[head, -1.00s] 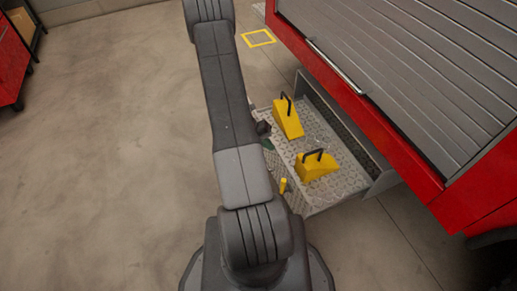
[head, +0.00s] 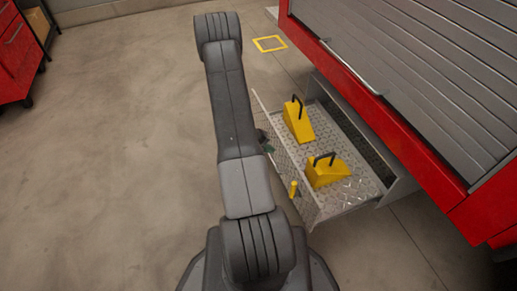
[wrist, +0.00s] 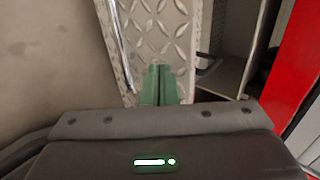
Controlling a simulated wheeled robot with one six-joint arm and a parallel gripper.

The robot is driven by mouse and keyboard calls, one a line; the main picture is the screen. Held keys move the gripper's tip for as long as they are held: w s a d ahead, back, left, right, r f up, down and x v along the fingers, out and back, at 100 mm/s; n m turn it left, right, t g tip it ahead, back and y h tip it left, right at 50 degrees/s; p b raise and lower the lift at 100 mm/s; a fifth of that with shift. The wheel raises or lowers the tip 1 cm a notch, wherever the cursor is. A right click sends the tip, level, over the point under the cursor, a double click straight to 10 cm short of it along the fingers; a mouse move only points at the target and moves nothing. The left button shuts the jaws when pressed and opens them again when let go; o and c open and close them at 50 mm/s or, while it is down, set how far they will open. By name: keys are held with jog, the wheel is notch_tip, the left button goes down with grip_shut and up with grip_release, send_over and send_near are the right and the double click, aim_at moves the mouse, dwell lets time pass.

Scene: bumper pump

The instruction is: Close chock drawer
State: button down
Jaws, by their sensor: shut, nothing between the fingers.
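The chock drawer (head: 357,177) is pulled out from under the red truck body, with a diamond-plate floor and front panel. Two yellow wheel chocks with black handles stand in it: a far one (head: 298,122) and a near one (head: 327,170). My gripper (head: 268,147), partly hidden behind my arm, is at the outer side of the front panel. In the wrist view its green fingers (wrist: 158,85) are shut and empty, in front of the diamond-plate panel (wrist: 160,35). I cannot tell if they touch it.
The red truck body (head: 400,120) with a grey roller shutter (head: 410,60) overhangs the drawer on the right. A red cabinet (head: 15,55) stands at far left. A yellow floor square (head: 270,43) lies behind. The concrete floor at left is clear.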

aim_at(283, 146)
jog(key=shift+w+d+r+b, duration=0.15)
jog(key=shift+w+d, duration=0.2)
jog(key=shift+d, duration=0.5)
jog(key=shift+w+d+r+b, duration=0.15)
jog(key=shift+w+d, duration=0.15)
jog(key=shift+d, duration=0.5)
jog(key=shift+f, duration=0.1)
jog(key=shift+w+d, duration=0.15)
jog(key=shift+d, duration=0.25)
jog(key=w+d, duration=0.4)
jog(key=d, duration=0.9)
jog(key=w+d, duration=0.5)
jog(key=d, duration=0.8)
jog(key=shift+w+d, duration=0.2)
jog(key=shift+w, duration=0.1)
